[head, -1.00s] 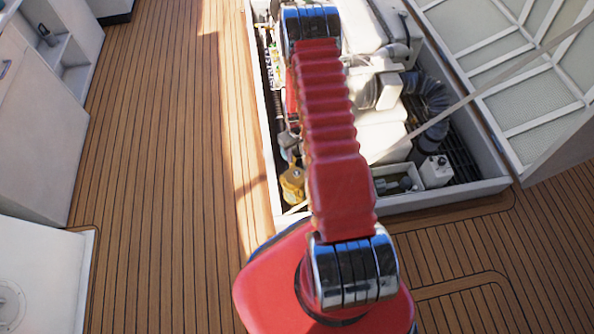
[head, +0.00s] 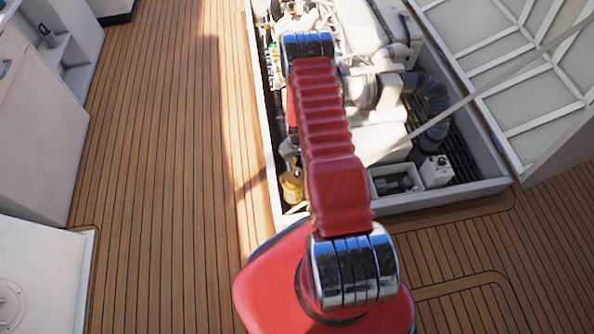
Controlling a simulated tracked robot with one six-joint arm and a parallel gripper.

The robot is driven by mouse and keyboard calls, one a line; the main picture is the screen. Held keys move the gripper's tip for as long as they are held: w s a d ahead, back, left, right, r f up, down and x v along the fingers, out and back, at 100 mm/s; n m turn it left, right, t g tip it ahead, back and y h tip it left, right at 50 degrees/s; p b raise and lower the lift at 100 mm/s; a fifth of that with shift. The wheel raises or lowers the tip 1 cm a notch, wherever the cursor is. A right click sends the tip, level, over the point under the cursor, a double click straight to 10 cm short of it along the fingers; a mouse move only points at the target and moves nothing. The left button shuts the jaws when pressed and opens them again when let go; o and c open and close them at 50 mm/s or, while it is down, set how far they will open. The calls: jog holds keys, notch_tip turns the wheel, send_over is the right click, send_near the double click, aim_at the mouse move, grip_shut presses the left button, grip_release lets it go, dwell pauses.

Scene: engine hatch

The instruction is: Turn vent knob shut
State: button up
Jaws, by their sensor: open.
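My red arm reaches up the picture over the open engine hatch (head: 489,186) and ends in view at a chrome joint. My gripper is hidden below or behind the arm, so its fingers do not show. I cannot pick out the vent knob with certainty. A small white box (head: 436,171) with small dark details on its face stands at the near right corner of the hatch, apart from my arm.
The white engine (head: 384,138) fills the hatch, with a dark ribbed hose (head: 433,100) at its right. A yellow item (head: 292,187) sits at the near left. A strut (head: 480,100) slants to the raised hatch lid (head: 520,80). The deck at left (head: 160,170) is clear.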

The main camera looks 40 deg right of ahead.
aim_at(297, 173)
jog(key=shift+f, duration=3.3)
jog(key=shift+c, duration=0.3)
jog(key=c, duration=1)
